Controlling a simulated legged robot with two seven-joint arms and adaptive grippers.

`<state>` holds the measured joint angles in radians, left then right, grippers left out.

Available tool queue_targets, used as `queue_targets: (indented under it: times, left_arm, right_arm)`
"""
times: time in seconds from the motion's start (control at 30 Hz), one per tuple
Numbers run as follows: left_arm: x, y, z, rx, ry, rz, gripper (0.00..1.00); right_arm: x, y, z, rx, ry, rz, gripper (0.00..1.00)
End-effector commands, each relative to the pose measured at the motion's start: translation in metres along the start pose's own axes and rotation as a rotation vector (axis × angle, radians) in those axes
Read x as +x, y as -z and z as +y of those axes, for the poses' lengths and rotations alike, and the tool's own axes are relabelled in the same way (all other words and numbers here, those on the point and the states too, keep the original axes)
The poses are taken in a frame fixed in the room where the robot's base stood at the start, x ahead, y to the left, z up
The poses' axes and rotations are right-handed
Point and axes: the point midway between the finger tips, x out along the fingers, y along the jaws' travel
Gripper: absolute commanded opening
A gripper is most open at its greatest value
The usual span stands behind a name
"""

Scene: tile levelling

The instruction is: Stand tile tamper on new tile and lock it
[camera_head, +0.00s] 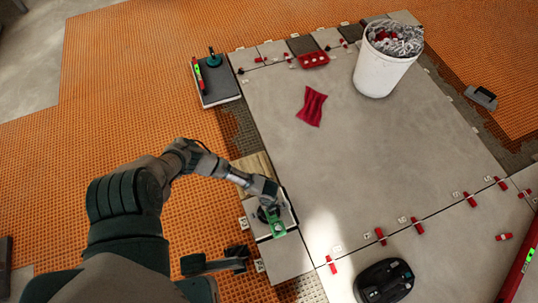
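My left arm comes in from the left and reaches over to a small pale tile (289,218) at the left edge of the large floor tile. My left gripper (268,205) is low over this small tile, at a green and black tool that looks like the tile tamper (279,230). The tool appears to stand on the small tile. My wrist hides its upper part, and the fingers are too small and dark to tell whether they are closed on it. No lock position can be made out. My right gripper is not clearly in view.
A white bucket (379,76) and red cloth (312,106) stand on the large tile (380,155). A dark board (222,88) with tools lies back left. Red clips (380,236) line the front joint. A black rounded object (384,282) is at the bottom. The middle is clear.

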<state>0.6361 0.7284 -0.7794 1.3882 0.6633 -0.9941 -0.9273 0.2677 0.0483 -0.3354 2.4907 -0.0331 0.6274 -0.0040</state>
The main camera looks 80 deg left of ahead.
Motion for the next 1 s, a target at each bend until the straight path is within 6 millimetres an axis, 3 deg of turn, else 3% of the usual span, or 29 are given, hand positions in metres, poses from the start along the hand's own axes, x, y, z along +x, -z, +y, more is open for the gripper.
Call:
queue_targets:
  times: [0.47, 0.5, 0.6, 0.87, 1.0]
  left_arm:
    - [0.0009, 0.0003, -0.0017, 0.0, 0.003, 0.001, 0.0]
    - [0.0009, 0.0003, -0.0017, 0.0, 0.003, 0.001, 0.34]
    - [0.0011, 0.0002, -0.0014, 0.0, 0.002, 0.001, 0.53]
    - [0.0024, 0.0, 0.0006, 0.0, -0.002, 0.0, 0.53]
    - [-0.0071, -0.0002, 0.0, 0.002, -0.001, 0.001, 0.53]
  right_arm:
    - [-0.001, -0.0002, 0.0002, 0.0, -0.001, 0.0, 0.0]
    - [-0.001, -0.0002, 0.0002, 0.0, -0.001, 0.0, 0.0]
    - [-0.001, -0.0002, 0.0002, 0.0, -0.001, 0.0, 0.0]
    - [-0.0007, 0.0002, 0.0006, -0.001, 0.0, 0.002, 0.0]
    - [-0.0002, 0.0043, -0.0001, -0.001, 0.001, 0.007, 0.0]
